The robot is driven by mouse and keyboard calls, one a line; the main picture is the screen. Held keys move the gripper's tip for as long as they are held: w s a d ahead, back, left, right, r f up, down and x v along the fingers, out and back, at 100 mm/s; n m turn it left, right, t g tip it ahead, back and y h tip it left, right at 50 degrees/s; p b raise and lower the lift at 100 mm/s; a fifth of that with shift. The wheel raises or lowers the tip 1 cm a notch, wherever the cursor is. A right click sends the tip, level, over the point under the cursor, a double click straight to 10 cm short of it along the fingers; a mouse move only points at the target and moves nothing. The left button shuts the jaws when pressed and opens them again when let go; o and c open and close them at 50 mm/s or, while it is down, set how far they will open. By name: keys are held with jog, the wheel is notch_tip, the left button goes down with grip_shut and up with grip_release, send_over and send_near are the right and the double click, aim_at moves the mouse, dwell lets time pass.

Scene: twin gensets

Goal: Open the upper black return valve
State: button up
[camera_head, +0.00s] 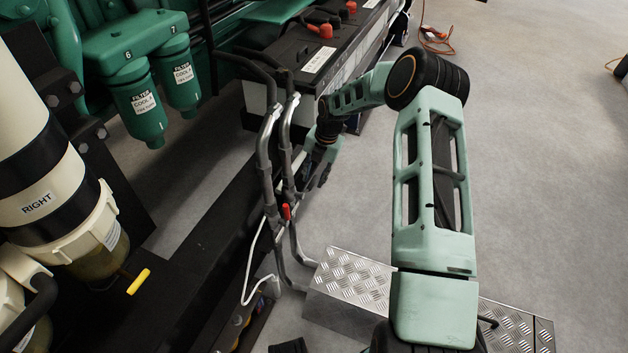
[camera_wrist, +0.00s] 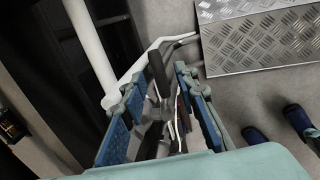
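In the wrist view, a black lever-like handle (camera_wrist: 157,70) shows between the fingertips of my gripper (camera_wrist: 158,88). I take it for the upper black valve handle, but its valve body is hard to make out. The two blue-padded fingers stand apart on either side of it, with no clear contact. In the head view my gripper (camera_head: 322,172) is beside the upright grey hoses (camera_head: 265,150), right of the black frame. My arm partly hides the area, and I cannot pick out the black handle there.
A small red handle (camera_head: 286,211) is on the hoses below my gripper. A checker-plate step (camera_head: 345,280) stands on the floor under my arm. Batteries (camera_head: 315,55) are behind the hoses, and green filters (camera_head: 138,105) hang at the left.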

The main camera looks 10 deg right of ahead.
jog(key=shift+f, duration=0.3)
grip_shut()
jog(key=shift+w, duration=0.1)
